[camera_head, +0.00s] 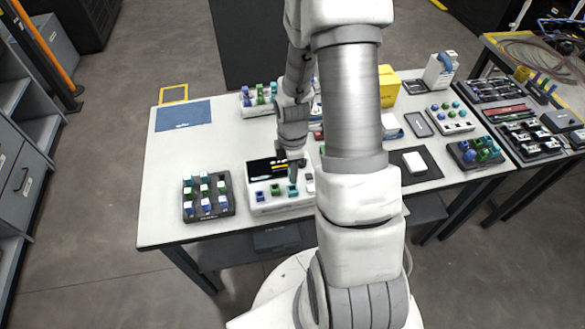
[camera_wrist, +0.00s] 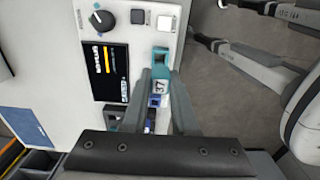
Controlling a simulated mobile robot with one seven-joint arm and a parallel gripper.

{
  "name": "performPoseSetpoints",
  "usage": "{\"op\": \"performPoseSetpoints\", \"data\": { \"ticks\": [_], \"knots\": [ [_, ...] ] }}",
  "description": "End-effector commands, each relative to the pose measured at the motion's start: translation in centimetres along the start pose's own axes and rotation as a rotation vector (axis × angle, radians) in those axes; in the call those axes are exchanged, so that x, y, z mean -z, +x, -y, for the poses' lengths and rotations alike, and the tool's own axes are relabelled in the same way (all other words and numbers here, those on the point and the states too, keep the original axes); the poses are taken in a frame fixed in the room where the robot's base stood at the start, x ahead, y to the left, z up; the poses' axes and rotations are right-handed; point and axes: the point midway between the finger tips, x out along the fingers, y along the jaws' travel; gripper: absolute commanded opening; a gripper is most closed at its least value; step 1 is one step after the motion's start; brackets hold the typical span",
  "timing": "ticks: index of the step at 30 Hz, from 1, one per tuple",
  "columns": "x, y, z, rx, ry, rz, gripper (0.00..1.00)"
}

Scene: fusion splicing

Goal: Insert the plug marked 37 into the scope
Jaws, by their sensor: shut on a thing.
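The scope (camera_head: 283,209) is a white box with a dark screen on the near side of the table; a row of blue, green and teal sockets runs along its front. In the wrist view, its white panel (camera_wrist: 137,43) shows the screen (camera_wrist: 105,70), a black knob and two square buttons. My gripper (camera_head: 293,172) is over the scope's right part. In the wrist view, my gripper (camera_wrist: 161,79) is shut on the plug marked 37 (camera_wrist: 157,88), which has a pale label and teal and blue parts. The fingers hide its lower end, so I cannot tell whether it is seated.
A dark rack (camera_head: 226,212) with several plugs stands left of the scope. A blue mat (camera_head: 183,116) lies at the back left. Another white block with plugs (camera_head: 257,106) stands behind. The table's left middle is bare. Trays and devices fill the right side.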

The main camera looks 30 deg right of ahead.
Motion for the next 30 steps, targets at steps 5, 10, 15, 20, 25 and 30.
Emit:
{"op": "performPoseSetpoints", "data": {
  "ticks": [5,10,15,20,25,30],
  "knots": [
    [0.0,1.6,0.0,0.000,0.001,0.000,0.00],
    [0.0,1.4,0.0,0.000,0.001,0.000,0.00],
    [0.0,1.5,0.0,0.000,0.001,0.000,0.00],
    [0.0,1.8,0.0,0.000,0.001,0.000,0.00],
    [0.0,2.4,0.0,0.000,0.001,0.000,0.00],
    [0.0,2.7,0.0,0.000,0.001,0.000,0.00]
  ]
}}
